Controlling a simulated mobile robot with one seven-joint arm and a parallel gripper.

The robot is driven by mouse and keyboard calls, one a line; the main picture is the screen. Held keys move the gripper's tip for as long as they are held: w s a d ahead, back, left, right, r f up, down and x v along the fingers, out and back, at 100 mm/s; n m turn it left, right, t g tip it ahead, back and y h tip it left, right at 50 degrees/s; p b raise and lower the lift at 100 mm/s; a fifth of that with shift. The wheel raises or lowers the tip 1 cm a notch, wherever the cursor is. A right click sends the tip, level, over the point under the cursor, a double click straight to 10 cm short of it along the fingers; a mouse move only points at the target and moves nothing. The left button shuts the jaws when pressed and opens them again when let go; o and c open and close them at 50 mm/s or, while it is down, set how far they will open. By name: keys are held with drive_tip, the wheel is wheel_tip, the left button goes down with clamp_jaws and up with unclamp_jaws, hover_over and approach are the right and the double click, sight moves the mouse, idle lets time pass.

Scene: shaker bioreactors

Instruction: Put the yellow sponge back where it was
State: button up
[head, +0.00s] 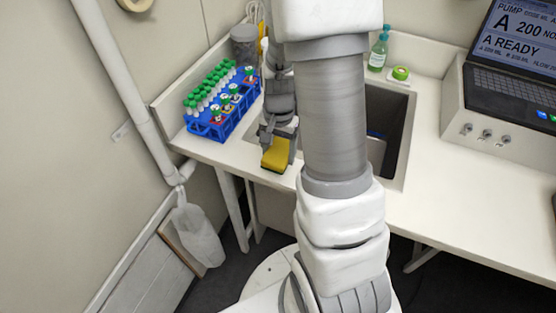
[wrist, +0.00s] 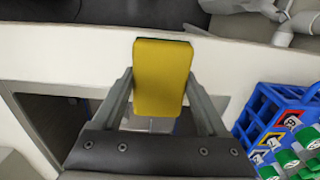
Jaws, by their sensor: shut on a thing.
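The yellow sponge (head: 275,154) has a dark underside and is between the fingers of my gripper (head: 278,150) in the head view. In the wrist view, the sponge (wrist: 162,78) is upright in the picture, with a finger of my gripper (wrist: 160,95) on each side. My gripper is shut on it. The sponge is over the front part of the white counter (head: 430,200), left of the sink (head: 385,125). I cannot tell whether it touches the counter. My arm hides part of the sink.
A blue rack (head: 212,130) of green-capped tubes stands close on the left. A green soap bottle (head: 378,50) and a round green-and-white item (head: 400,73) are behind the sink. A laptop (head: 515,60) sits on a box at the right.

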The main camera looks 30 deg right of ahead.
sight(278, 162)
drive_tip(key=shift+f, duration=2.05)
drive_tip(key=shift+f+b, duration=0.25)
drive_tip(key=shift+b, duration=0.05)
drive_tip(key=o, duration=1.5)
drive_tip(key=shift+r, duration=0.1)
drive_tip(key=shift+r, duration=0.15)
